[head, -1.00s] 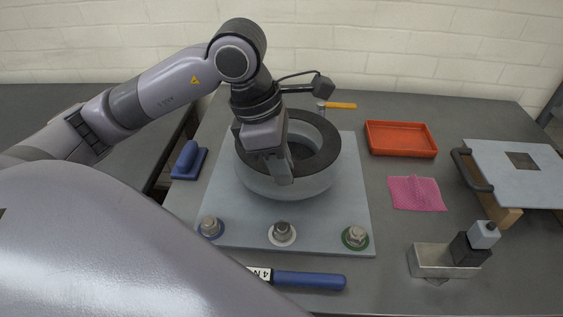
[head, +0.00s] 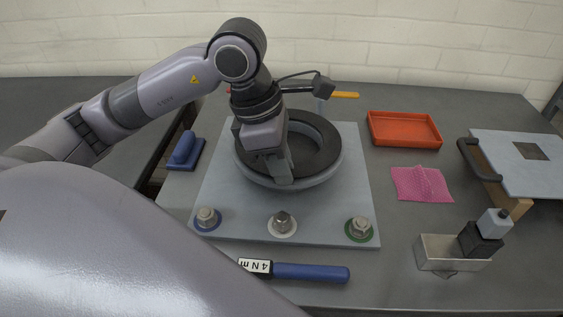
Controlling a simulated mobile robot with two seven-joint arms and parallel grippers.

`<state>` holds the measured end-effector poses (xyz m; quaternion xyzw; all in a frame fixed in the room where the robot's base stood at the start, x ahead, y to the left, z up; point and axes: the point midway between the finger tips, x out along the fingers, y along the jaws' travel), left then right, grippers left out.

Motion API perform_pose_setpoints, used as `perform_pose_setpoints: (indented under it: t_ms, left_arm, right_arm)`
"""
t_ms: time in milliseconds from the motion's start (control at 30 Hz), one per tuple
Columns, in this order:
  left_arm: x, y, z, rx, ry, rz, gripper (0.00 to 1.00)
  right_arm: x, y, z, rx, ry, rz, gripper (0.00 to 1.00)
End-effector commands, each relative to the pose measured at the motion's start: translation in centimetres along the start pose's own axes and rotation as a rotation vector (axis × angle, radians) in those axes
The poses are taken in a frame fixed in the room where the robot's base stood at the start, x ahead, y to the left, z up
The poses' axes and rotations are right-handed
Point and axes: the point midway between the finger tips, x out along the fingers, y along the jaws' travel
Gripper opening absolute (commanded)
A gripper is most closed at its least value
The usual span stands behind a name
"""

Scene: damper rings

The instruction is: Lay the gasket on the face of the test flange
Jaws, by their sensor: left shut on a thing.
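The gasket is a flat dark ring (head: 326,150) over the test flange, a round light-grey body (head: 318,179) on a grey base plate (head: 349,203). My left gripper (head: 280,172) points down at the ring's near-left side and is shut on it. The ring looks roughly centred, with the flange's grey edge showing around its near and right sides. I cannot tell whether the ring touches the face or hangs just above it. The gripper and forearm hide the ring's left part. My right gripper is not in view.
Nuts on coloured washers (head: 283,223) line the plate's front. A blue-handled wrench (head: 310,272) lies before it. On the right are an orange tray (head: 404,145), pink cloth (head: 421,184), metal tin (head: 436,265) and a handled plate (head: 510,177). A blue block (head: 186,153) stands left.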

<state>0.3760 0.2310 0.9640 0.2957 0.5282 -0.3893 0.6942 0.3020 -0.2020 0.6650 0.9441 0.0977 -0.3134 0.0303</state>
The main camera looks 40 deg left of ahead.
Motion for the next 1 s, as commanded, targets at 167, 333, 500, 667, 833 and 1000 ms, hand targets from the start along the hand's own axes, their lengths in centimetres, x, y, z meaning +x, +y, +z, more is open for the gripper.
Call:
perform_pose_setpoints:
  t_ms: [167,333,500,667,833,1000]
  left_arm:
    - [0.1,0.0,0.0,0.000,0.000,0.001,0.00]
    - [0.1,0.0,0.0,0.000,0.000,0.001,0.00]
    - [0.2,0.0,-0.1,0.000,0.000,0.001,0.00]
    - [0.4,0.0,-0.1,0.000,0.000,0.001,0.00]
    - [0.6,0.0,-0.2,0.000,0.000,0.001,0.00]
    - [0.6,0.0,-0.2,0.000,0.000,0.000,0.46]
  right_arm:
    - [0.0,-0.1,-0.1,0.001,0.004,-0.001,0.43]
    - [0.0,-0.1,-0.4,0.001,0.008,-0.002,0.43]
    - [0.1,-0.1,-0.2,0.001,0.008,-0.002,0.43]
    - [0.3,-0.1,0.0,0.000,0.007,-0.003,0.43]
    - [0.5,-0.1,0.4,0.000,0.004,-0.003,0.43]
    - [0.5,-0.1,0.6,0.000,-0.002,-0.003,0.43]
